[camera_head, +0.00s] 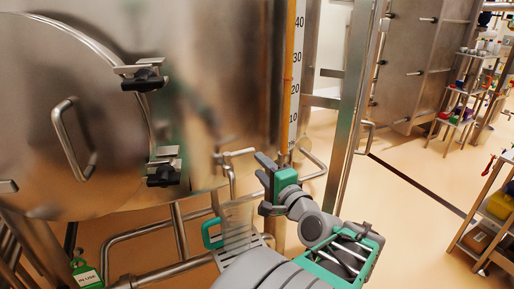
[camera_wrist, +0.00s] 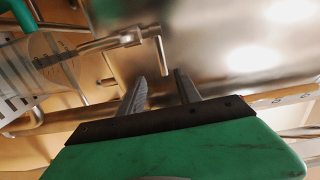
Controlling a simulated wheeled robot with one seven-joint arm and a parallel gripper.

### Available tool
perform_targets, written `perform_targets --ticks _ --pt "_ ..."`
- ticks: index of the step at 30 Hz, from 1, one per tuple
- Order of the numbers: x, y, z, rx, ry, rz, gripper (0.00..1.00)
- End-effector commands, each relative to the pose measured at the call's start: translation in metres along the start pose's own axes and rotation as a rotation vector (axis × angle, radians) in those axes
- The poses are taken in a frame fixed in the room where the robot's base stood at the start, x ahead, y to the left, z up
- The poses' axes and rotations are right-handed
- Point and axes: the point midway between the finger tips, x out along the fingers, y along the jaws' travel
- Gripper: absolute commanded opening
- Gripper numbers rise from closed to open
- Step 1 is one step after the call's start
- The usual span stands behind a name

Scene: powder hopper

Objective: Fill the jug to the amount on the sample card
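The clear jug (camera_head: 238,222) with a green handle (camera_head: 209,233) stands on a slotted rest below the tank, left of my gripper (camera_head: 261,178). Part of the jug (camera_wrist: 48,62) shows at the left of the wrist view. A metal outlet valve with a lever (camera_head: 238,153) is above the jug; its lever (camera_wrist: 161,55) lies just beyond my fingertips in the wrist view. My gripper (camera_wrist: 157,84) is open, with nothing between its fingers. Whether the jug holds powder is unclear. I cannot make out a sample card.
The steel hopper (camera_head: 220,70) fills the left, with a scale strip (camera_head: 297,60) marked 10 to 40. Pipes and a steel post (camera_head: 352,110) stand close to my arm. Open floor (camera_head: 400,215) lies right, with shelves beyond.

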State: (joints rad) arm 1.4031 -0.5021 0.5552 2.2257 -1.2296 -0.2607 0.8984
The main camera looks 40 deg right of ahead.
Motion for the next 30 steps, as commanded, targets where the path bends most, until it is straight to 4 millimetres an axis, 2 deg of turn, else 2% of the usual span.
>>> perform_targets --ticks 2,5,18,23,30 --pt "-0.002 -0.005 -0.008 0.018 0.018 -0.016 0.40" --pt "0.006 -0.005 -0.011 0.019 0.022 -0.018 0.40" --pt "0.075 -0.006 -0.015 0.015 0.028 -0.015 0.40" --pt "0.084 -0.005 -0.015 0.014 0.028 -0.014 0.40" --pt "0.085 -0.005 -0.015 0.013 0.028 -0.014 0.39"
